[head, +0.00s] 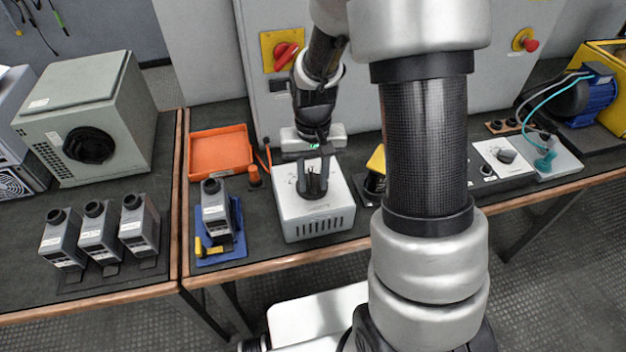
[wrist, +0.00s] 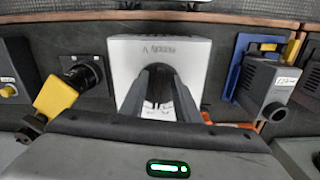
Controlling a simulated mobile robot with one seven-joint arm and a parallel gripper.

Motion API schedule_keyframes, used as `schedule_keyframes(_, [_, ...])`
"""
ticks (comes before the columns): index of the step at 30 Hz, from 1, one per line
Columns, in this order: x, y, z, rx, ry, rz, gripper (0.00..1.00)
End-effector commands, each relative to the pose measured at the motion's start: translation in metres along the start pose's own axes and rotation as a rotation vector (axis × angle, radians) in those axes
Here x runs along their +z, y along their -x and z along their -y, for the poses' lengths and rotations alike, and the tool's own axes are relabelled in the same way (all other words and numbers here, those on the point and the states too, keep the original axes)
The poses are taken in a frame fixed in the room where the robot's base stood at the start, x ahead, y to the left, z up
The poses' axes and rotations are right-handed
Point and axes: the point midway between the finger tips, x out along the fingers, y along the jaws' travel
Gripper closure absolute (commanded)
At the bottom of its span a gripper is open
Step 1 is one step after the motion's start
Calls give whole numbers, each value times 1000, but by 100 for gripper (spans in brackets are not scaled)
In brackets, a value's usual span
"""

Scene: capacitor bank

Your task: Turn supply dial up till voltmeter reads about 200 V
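The supply looks like the light grey box (head: 313,215) with a slotted front on the bench; it also shows in the wrist view (wrist: 125,50). My gripper (head: 313,188) points down over its top, and its two dark fingers slope toward each other. In the wrist view the fingertips (wrist: 158,72) come close together over the box face. A yellow-cased device (head: 376,161), possibly the voltmeter, stands right of the box, mostly behind my arm. It shows in the wrist view (wrist: 55,95), but no reading is visible.
An orange tray (head: 221,152) and a blue stand (head: 234,243) holding a grey unit (head: 215,205) lie left of the box. Several grey units (head: 98,232) stand further left. A cabinet with a red switch (head: 286,54) is behind. A white panel (head: 503,158) lies right.

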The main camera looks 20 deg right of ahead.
Motion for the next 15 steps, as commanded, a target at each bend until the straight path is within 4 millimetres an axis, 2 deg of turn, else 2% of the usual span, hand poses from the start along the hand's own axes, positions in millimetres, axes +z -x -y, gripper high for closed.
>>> schedule_keyframes(8, [0,-2,0,0,0,0,71])
schedule_keyframes(13, [0,-2,0,0,0,0,98])
schedule_keyframes(15, [0,-2,0,0,0,0,100])
